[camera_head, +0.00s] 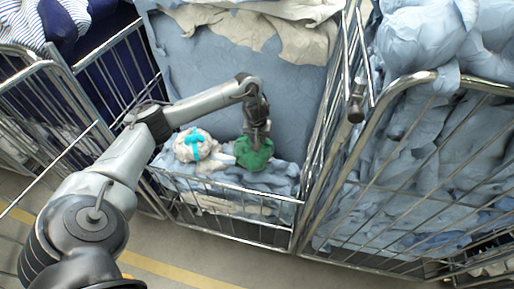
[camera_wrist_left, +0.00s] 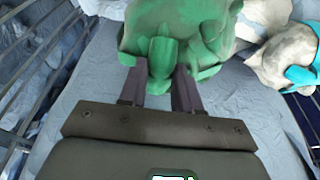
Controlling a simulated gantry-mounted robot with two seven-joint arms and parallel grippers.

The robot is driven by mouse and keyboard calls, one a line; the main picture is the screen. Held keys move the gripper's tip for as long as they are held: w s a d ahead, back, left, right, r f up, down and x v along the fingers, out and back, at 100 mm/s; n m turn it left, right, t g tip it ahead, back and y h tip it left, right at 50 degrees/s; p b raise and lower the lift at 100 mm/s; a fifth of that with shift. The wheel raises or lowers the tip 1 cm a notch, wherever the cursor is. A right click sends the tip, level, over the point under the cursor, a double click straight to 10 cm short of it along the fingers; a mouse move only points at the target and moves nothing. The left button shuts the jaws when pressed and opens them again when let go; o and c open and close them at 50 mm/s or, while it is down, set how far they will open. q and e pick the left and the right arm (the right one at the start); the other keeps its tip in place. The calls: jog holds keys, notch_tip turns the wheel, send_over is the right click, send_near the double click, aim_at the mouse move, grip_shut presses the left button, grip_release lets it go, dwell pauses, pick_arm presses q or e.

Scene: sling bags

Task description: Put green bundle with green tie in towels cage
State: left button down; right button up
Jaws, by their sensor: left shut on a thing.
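A green bundle (camera_head: 253,153) is at the front of the middle wire cage (camera_head: 235,215), over pale blue cloth. It also fills the top of the left wrist view (camera_wrist_left: 175,35), with a green tied knot facing the jaws. My left gripper (camera_head: 257,135) reaches down from above and is shut on the green bundle at its knot; the fingers (camera_wrist_left: 160,85) show on both sides of the knot. The head view does not show clearly whether the bundle touches the cloth below. My right gripper is not in view.
A whitish bundle with a turquoise tie (camera_head: 193,146) lies just left of the green one. A cage heaped with pale blue cloth (camera_head: 420,160) stands at the right. A cage with dark blue and striped cloth (camera_head: 105,75) stands at the left. Metal bars separate them.

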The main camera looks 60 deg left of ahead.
pick_arm(q)
jog(key=shift+f+b, duration=0.55)
jog(key=shift+f, duration=1.35)
jog(key=shift+w, duration=0.1)
jog(key=c, duration=0.8)
grip_release()
jog(key=shift+f, duration=0.15)
jog(key=shift+p+v, duration=3.5)
jog(key=shift+v, duration=2.65)
jog(key=shift+a, duration=0.1)
